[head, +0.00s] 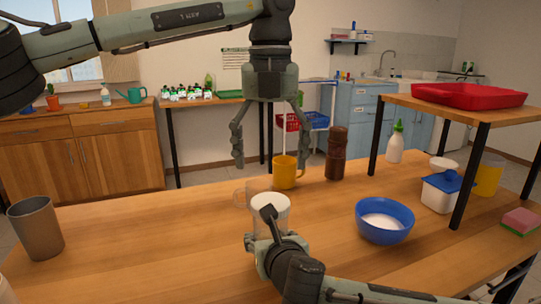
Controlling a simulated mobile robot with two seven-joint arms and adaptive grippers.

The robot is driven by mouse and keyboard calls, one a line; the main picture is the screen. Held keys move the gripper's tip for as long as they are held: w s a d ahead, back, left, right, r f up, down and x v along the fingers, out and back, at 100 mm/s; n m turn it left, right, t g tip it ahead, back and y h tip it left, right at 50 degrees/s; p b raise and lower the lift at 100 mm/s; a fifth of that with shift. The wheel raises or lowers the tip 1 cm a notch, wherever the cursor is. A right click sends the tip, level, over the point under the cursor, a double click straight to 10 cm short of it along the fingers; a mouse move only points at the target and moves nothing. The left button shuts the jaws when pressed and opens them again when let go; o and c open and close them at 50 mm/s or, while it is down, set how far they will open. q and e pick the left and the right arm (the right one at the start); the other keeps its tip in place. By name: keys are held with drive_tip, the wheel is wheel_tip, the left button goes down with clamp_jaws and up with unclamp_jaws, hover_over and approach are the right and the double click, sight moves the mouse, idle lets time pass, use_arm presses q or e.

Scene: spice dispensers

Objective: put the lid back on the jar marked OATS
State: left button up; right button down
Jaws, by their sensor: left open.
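A whitish round jar or container (281,204) stands on the table at the middle, partly hidden by my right gripper (258,228). No OATS marking can be read on it, and I cannot tell whether its top is a lid. My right gripper overlaps it from the front; I cannot tell whether the fingers are closed on it. My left gripper (268,156) hangs fingers-down above the table, open and empty, above and behind that jar. A small whitish round thing (443,163), perhaps a lid or jar top, shows under the shelf at the right.
A blue bowl (384,222) and blue-lidded white container (438,196) are right, beside a shelf (500,112). A grey tumbler (38,232) is left; the left-middle table is clear.

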sight(270, 201)
use_arm(q)
drive_tip(key=shift+f, duration=0.1)
drive_tip(key=shift+f, duration=3.95)
drive_tip(key=shift+c, duration=0.3)
drive_tip(key=c, duration=1.1)
drive_tip(key=m, duration=1.3)
drive_tip(key=o, duration=1.3)
drive_tip(key=shift+c, duration=0.2)
